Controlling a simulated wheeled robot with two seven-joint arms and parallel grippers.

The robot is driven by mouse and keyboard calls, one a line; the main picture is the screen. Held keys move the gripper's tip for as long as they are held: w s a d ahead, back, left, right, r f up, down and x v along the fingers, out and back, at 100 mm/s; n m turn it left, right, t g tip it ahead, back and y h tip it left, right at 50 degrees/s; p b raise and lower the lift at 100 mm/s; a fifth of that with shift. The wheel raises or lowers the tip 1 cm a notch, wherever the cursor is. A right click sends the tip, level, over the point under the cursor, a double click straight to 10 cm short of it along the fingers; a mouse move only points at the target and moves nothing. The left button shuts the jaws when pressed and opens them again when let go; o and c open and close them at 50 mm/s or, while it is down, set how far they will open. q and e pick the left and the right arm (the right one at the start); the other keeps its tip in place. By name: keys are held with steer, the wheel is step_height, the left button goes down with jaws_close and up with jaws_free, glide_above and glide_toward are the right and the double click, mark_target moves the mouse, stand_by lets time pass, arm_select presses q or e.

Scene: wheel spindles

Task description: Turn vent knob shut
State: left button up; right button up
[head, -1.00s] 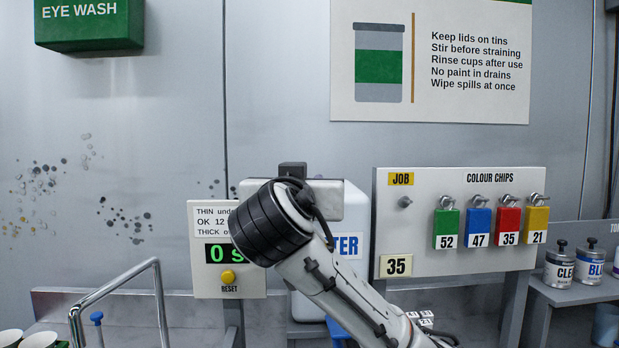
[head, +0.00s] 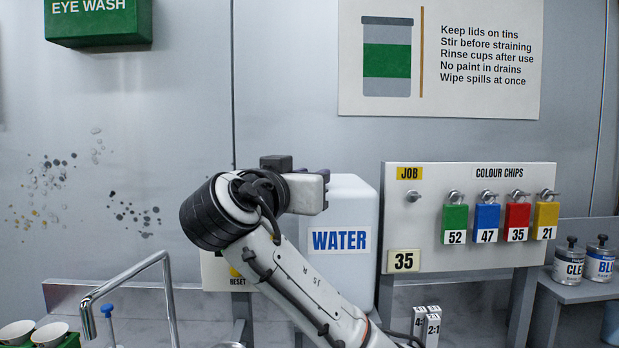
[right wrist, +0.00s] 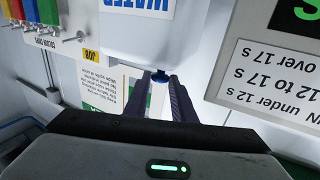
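A white water tank (head: 345,205) with a blue WATER label stands at the middle of the head view, its upper left covered by my right arm. In the right wrist view the tank (right wrist: 150,48) appears upside down. The knob is hidden in the head view. My left gripper is not in view.
A white panel (head: 435,255) with coloured chips on hooks stands right of the tank. A timer sign (head: 213,272) at the left is mostly behind my arm. Tins (head: 600,262) stand at right.

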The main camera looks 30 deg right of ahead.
steer(key=o, duration=0.4)
steer(key=shift+f, duration=0.15)
steer(key=b+v, duration=0.2)
steer(key=v, duration=0.8)
steer(key=shift+s+a, duration=0.1)
